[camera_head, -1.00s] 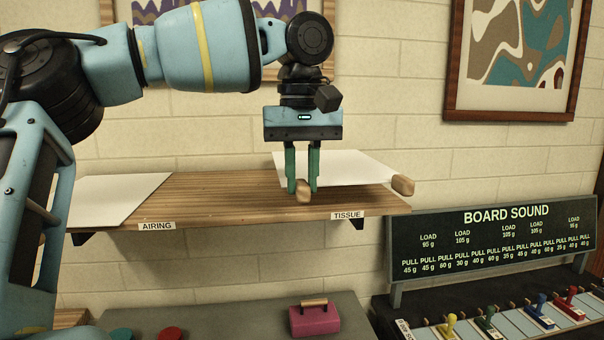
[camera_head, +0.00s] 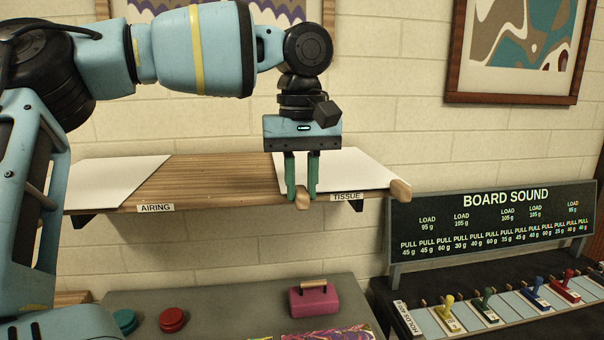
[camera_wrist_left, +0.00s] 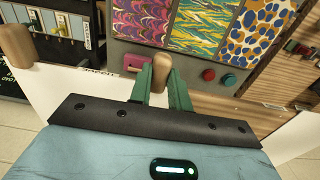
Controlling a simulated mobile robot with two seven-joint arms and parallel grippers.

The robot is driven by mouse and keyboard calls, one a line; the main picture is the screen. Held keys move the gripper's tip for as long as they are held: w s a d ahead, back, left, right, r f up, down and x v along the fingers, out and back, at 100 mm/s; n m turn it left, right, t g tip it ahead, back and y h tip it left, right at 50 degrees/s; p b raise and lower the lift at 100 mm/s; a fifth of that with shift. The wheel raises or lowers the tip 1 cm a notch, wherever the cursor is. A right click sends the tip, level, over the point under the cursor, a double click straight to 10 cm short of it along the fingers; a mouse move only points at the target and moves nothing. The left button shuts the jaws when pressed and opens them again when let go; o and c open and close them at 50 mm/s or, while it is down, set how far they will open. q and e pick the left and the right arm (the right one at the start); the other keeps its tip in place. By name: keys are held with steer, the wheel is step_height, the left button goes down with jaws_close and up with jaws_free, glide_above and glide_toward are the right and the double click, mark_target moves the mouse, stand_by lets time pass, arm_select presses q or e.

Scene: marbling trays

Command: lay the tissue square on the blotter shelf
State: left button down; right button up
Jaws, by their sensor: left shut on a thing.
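The tissue square (camera_head: 350,170) is a white sheet with two wooden knobs at its front corners. It lies level over the TISSUE end of the wooden shelf (camera_head: 205,180); I cannot tell whether it touches the boards. My left gripper (camera_head: 302,197) points down, shut on the sheet's left wooden knob at the shelf's front edge. In the left wrist view the knob (camera_wrist_left: 160,72) stands between the green fingers, and the sheet (camera_wrist_left: 60,95) partly hides behind the gripper body. My right gripper is in neither view.
Another white sheet (camera_head: 115,180) lies at the shelf's AIRING end. Below stand a grey bench (camera_head: 230,310) with a pink case (camera_head: 315,300) and red (camera_head: 173,320) and teal (camera_head: 124,322) buttons. At right are the BOARD SOUND sign (camera_head: 490,225) and several stamp-like handles. The shelf's middle is bare.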

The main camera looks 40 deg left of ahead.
arm_select(q)
steer(key=shift+f, duration=0.25)
steer(key=c, duration=1.2)
jaws_free()
steer(key=shift+c, duration=0.2)
steer(key=shift+o, duration=0.5)
steer(key=o, duration=0.4)
steer(key=shift+r, duration=0.1)
steer(key=shift+r+p, duration=0.3)
steer(key=shift+r, duration=3.15)
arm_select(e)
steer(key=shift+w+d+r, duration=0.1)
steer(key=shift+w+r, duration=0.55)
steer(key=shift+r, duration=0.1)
